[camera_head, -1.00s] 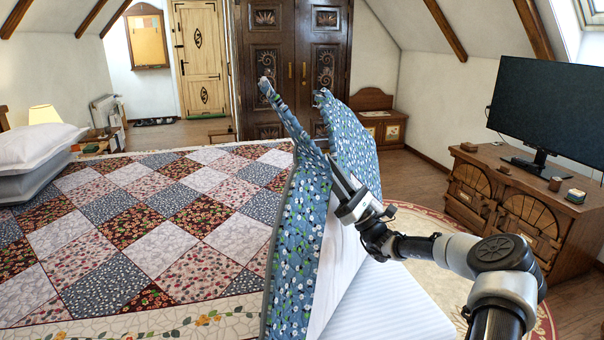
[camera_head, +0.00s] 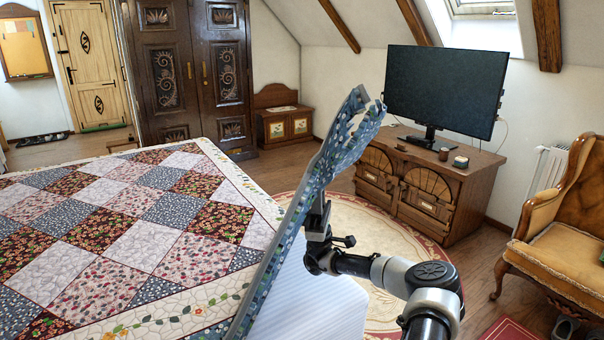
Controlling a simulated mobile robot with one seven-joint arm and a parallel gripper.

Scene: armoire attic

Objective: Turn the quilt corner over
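The patchwork quilt (camera_head: 140,245) lies over the bed, its top in red, white and dark blue floral squares with a cream floral border. Its near right part is lifted and stands up steeply, a narrow strip of blue floral underside (camera_head: 300,205) showing nearly edge-on, with a ragged, crumpled top end. My gripper (camera_head: 319,208) is at the right side of this raised part, above the bed's edge, and appears shut on the quilt; its fingertips are partly hidden by the cloth. The white striped mattress (camera_head: 318,300) is bare below the raised part.
A wooden cabinet (camera_head: 424,195) with a monitor (camera_head: 445,92) stands to the right, beyond a round rug (camera_head: 385,245). A yellow armchair (camera_head: 560,220) is at the far right. A dark armoire (camera_head: 195,75) stands behind the bed. Floor between bed and cabinet is open.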

